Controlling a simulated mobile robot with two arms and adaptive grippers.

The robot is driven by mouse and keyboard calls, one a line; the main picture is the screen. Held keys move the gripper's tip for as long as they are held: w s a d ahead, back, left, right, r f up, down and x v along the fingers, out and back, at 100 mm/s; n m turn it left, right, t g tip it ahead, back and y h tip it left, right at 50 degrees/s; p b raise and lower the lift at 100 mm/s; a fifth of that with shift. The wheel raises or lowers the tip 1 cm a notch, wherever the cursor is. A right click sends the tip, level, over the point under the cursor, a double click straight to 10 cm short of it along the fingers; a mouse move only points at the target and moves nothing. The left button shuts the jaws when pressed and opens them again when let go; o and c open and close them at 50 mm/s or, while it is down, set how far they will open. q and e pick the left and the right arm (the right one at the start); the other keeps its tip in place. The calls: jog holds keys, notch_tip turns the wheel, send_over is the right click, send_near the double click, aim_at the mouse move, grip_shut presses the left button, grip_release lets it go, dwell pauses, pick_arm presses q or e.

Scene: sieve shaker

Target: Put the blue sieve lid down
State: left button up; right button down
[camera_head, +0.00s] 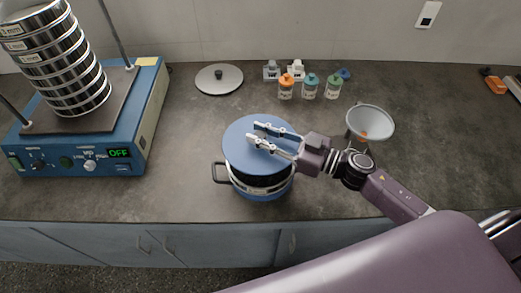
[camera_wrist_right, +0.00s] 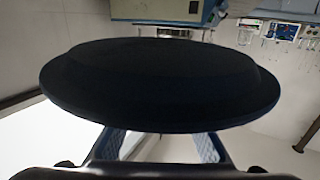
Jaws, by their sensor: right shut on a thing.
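The blue sieve lid (camera_head: 245,148) is a flat round disc in the middle of the counter, over a round blue-and-silver container (camera_head: 262,190) with a dark side handle. I cannot tell whether the lid touches the container. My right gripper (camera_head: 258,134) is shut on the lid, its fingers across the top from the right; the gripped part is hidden. In the right wrist view the lid (camera_wrist_right: 160,85) is a large dark disc that fills the middle, in front of the fingers. My left gripper is not in view.
The shaker (camera_head: 85,150) with a sieve stack (camera_head: 62,60) stands at the left, its display reading OFF. A grey lid (camera_head: 219,78), small bottles (camera_head: 310,86) and a funnel (camera_head: 370,121) stand behind and to the right. The counter is clear left of the container.

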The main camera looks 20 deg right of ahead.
aim_at(260, 150)
notch_tip(260, 150, down, 6)
jog(key=shift+r, duration=0.25)
jog(key=shift+f, duration=0.6)
jog(key=shift+f, duration=0.2)
jog(key=c, duration=1.7)
grip_release()
jog(key=shift+o, duration=0.2)
